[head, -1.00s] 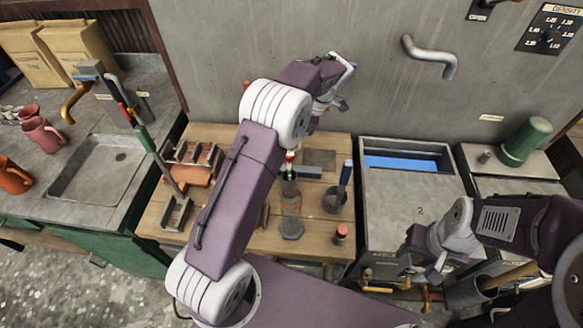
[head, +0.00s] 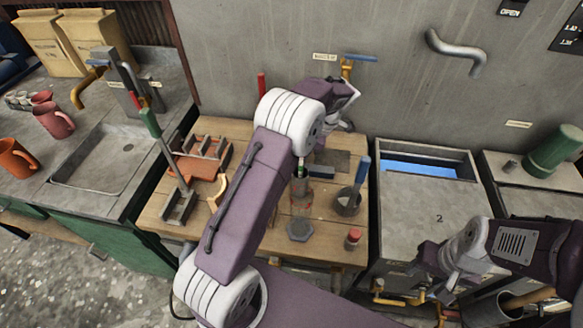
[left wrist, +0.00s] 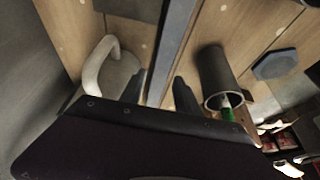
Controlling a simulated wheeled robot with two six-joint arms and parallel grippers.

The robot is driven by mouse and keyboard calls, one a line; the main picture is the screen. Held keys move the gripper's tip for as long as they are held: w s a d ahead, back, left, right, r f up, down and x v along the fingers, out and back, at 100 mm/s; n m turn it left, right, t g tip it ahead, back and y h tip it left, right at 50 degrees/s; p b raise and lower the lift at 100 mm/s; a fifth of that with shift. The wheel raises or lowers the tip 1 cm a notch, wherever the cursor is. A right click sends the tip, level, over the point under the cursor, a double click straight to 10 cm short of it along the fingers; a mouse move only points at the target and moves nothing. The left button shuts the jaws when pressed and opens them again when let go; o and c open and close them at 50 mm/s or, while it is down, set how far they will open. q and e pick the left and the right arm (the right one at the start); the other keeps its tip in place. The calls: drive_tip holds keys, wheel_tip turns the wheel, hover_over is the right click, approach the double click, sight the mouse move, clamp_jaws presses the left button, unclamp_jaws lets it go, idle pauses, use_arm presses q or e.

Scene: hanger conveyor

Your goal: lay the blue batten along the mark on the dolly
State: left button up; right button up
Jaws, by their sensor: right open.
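I cannot make out a clearly blue batten, the dolly or its mark. A dark grey bar (left wrist: 174,45) runs between the fingers of my left gripper (left wrist: 160,78) in the left wrist view. Those fingers stand apart, with gaps on both sides of the bar. In the head view my left arm reaches over the wooden bench toward the wall, and its fingertips are hidden. My right gripper (head: 440,268) is open and empty, in front of the grey cabinet at the right.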

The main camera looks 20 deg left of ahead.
use_arm(q)
drive_tip(key=x, duration=0.4)
drive_tip(key=shift+s+a, duration=0.25)
drive_tip(key=shift+a+f, duration=0.15)
drive_tip(key=shift+f, duration=0.25)
clamp_jaws()
drive_tip(key=shift+r, duration=0.15)
wheel_tip(320, 180, up, 18)
drive_tip(key=p, duration=0.1)
